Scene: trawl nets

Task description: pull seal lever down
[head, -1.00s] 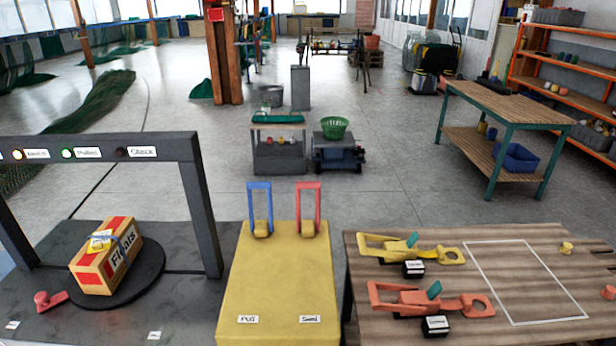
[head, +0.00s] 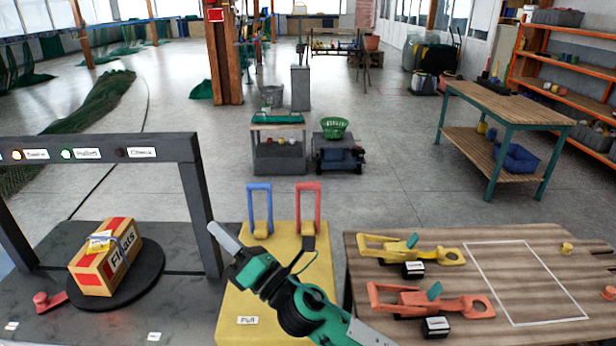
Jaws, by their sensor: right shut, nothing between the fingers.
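The red lever (head: 307,205), on the side labelled Seal a second ago, stands upright at the back right of the yellow box (head: 290,238). The blue lever (head: 259,205) stands upright beside it, on the side of the "Pull" label (head: 248,321). My right gripper (head: 220,233) is shut and empty. It points up and left over the box's left edge, left of and nearer than both levers, apart from them. My right arm hides the Seal label and much of the box's front. My left gripper is not in view.
A wooden table (head: 400,244) at right holds yellow (head: 380,247) and red (head: 400,300) clamp-like tools.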

